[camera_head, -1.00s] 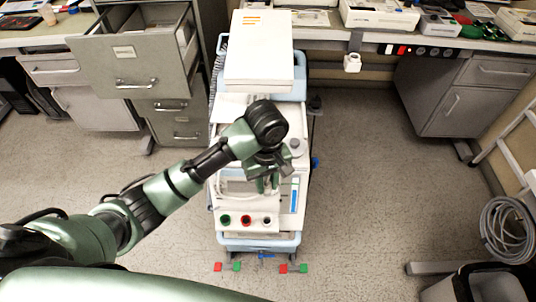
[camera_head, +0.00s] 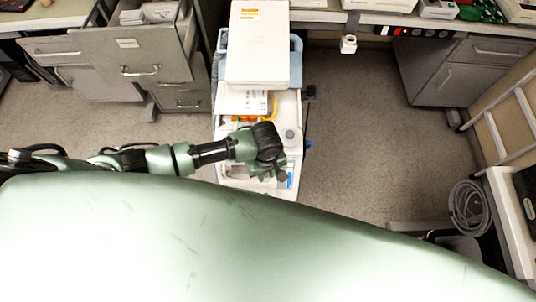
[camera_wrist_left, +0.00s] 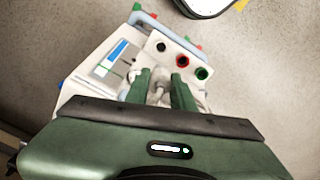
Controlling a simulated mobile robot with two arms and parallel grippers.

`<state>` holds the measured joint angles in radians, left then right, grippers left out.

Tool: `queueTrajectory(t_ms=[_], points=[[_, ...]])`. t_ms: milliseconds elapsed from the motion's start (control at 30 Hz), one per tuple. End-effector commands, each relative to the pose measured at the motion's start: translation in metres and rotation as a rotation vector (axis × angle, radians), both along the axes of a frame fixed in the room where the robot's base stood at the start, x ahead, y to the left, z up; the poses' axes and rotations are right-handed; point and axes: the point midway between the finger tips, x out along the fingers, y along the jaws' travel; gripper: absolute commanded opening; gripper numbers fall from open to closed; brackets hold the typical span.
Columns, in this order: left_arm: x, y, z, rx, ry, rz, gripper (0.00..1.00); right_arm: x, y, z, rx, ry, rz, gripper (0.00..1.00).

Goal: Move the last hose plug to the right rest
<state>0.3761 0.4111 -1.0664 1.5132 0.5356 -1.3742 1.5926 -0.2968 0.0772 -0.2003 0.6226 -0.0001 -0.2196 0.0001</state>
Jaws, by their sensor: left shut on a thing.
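The pump unit (camera_head: 232,183) is a white machine on a cart below the head camera. My left gripper (camera_wrist_left: 162,86) is over its front part, with its two green fingers shut on a pale hose plug (camera_wrist_left: 159,92). The plug is partly hidden between the fingers. Black (camera_wrist_left: 160,47), red (camera_wrist_left: 183,61) and green (camera_wrist_left: 202,73) round ports on the front panel lie just beyond the fingertips. In the head view the fingers are mostly hidden under my wrist (camera_head: 264,146). I cannot tell which part is the right rest. My right gripper is not in view.
A white box (camera_head: 258,45) stands at the back of the cart. An open drawer cabinet (camera_head: 145,58) is at left. A coiled grey hose (camera_head: 470,207) and a ladder-like frame (camera_head: 510,120) are at right. The floor (camera_head: 385,140) right of the cart is clear.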

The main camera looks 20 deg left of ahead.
Motion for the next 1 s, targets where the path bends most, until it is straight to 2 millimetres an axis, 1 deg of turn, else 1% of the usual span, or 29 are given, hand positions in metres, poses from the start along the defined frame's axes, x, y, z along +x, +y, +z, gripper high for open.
queueTrajectory(t_ms=[33,167,267,500,833,867,900,1000], points=[[-0.003,0.0,0.003,-0.001,0.001,-0.001,0.0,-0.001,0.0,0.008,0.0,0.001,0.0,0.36],[-0.006,0.0,0.004,-0.001,0.0,-0.003,0.0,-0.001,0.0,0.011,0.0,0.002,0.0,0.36],[-0.006,0.0,0.011,-0.002,-0.001,-0.002,0.0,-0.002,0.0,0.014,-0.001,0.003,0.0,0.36],[-0.005,0.0,0.04,-0.001,-0.002,-0.003,0.0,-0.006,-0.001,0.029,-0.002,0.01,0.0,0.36],[-0.005,0.0,0.079,0.0,-0.003,-0.003,0.0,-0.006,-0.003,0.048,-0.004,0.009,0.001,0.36],[-0.004,0.0,0.081,0.0,-0.003,-0.002,0.0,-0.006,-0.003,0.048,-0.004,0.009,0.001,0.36],[0.003,0.002,0.077,0.001,-0.003,0.0,0.0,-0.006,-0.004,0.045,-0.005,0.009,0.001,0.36],[0.014,0.006,0.077,0.001,-0.003,-0.001,0.0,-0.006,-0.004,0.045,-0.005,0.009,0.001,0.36]])
